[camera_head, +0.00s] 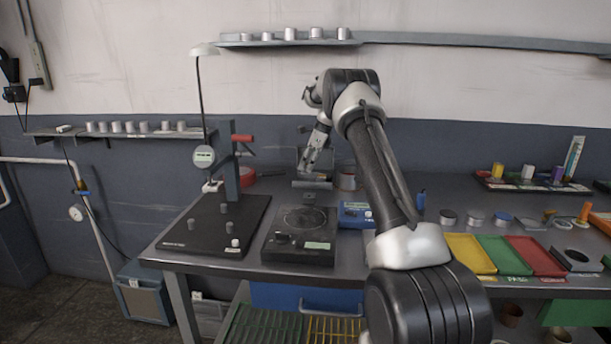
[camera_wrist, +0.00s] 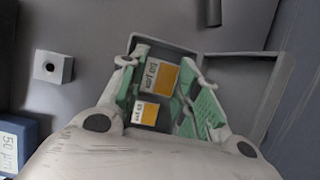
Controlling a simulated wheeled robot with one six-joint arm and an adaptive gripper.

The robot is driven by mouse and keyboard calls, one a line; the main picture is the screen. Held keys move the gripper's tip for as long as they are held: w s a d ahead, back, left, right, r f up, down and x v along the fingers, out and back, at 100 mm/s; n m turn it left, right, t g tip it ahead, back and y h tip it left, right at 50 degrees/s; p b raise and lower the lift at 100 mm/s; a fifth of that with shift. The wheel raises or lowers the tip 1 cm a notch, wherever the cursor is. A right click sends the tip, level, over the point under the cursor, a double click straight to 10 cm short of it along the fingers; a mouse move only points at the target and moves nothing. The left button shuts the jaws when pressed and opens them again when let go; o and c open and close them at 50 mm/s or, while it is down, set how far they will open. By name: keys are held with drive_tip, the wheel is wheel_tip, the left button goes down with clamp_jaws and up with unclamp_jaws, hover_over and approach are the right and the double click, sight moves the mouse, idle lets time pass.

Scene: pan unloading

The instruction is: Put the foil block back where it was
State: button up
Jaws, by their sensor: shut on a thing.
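My gripper (camera_head: 314,160) reaches down at the back of the bench, over a small grey open case (camera_head: 311,184). In the wrist view, its green-padded fingers (camera_wrist: 168,66) are closed around what looks like the foil block (camera_wrist: 146,112), with a white and orange label. A second, larger white and orange label (camera_wrist: 158,77) shows just beyond it, between the fingertips; I cannot tell whether it belongs to the same block. The case rim (camera_wrist: 165,45) shows behind the fingertips, with a frame-like part (camera_wrist: 246,54) at right. Whether the block touches the case is hidden.
A grey cube with a hole (camera_wrist: 53,67) lies left of the gripper. A blue labelled box (camera_head: 355,214) stands in front, right of a black round-topped device (camera_head: 303,222). A red-handled stand (camera_head: 231,165) is at left. Yellow, green and red trays (camera_head: 502,254) lie at right.

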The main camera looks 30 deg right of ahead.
drive_tip(key=shift+f, duration=2.05)
drive_tip(key=shift+f, duration=0.15)
drive_tip(key=o, duration=0.8)
